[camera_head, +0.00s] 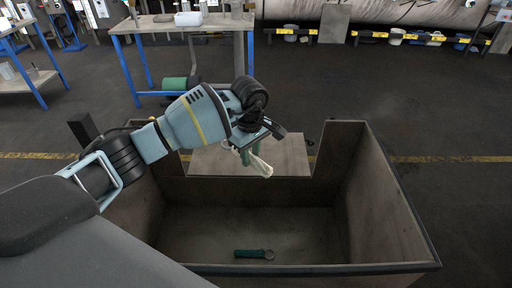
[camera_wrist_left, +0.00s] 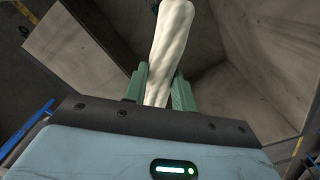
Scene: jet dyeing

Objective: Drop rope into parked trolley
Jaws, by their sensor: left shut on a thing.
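My left gripper (camera_head: 246,152) reaches in from the left and is above the open trolley (camera_head: 398,218). Its green fingers are shut on a cream-white rope (camera_head: 262,166). The rope's loose end hangs a little to the right of the fingers, over the trolley's inside. In the left wrist view the rope (camera_wrist_left: 172,40) comes out from between the green fingers (camera_wrist_left: 160,85). The trolley is a grey-brown box with a dark rim and a cut-out in its far wall.
A large machine with yellow-black striped edges (camera_head: 372,34) stands at the back. The floor between is clear.

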